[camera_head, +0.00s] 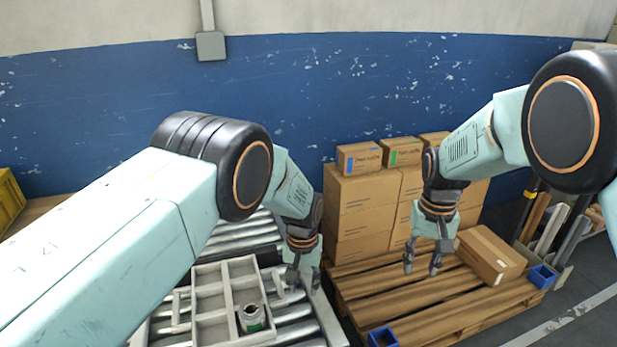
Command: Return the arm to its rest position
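My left gripper (303,280) points down over the roller conveyor, just right of a grey divided tray (197,300). Its fingers overlap the tray's right side in the picture; I cannot tell whether they touch it or are apart. My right gripper (423,270) hangs fingers down in front of the carton stack, above the pallet in the picture. Its fingers are spread, with nothing between them. A small jar with a green label (251,319) stands in the tray's front right compartment.
Cartons (362,205) are stacked on a wooden pallet (375,300), with a single flat carton (490,255) at its right. Blue corner pieces (541,276) sit at the pallet's edge. The conveyor (300,325) lies under the tray. Posts and boards (550,230) stand at far right.

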